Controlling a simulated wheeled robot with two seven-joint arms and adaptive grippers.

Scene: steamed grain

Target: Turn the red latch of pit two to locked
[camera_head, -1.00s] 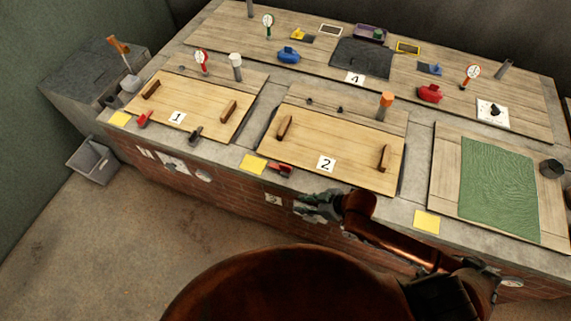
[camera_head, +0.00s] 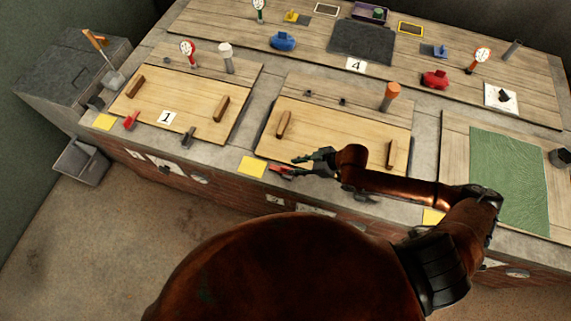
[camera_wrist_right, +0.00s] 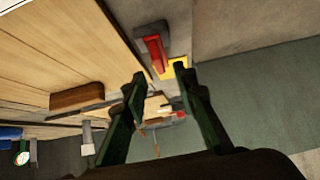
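The wooden lid of pit two (camera_head: 335,125) lies flat, with two brown handles; its number card is hidden behind my right arm. The red latch of pit two (camera_head: 280,171) sits at the lid's front edge, partly covered by my gripper. In the right wrist view the red latch (camera_wrist_right: 154,52) stands on a grey base beside the lid's edge, just beyond the fingertips. My right gripper (camera_head: 303,165) is over the front edge, close to the latch. In the wrist view its fingers (camera_wrist_right: 160,75) are apart with nothing held. My left gripper is out of view.
Yellow notes (camera_head: 252,166) lie along the counter's front ledge. Pit one's lid (camera_head: 190,100) with its red latch (camera_head: 131,121) is to the left. An orange-topped post (camera_head: 390,96) stands behind lid two. A green mat (camera_head: 510,175) lies at the right.

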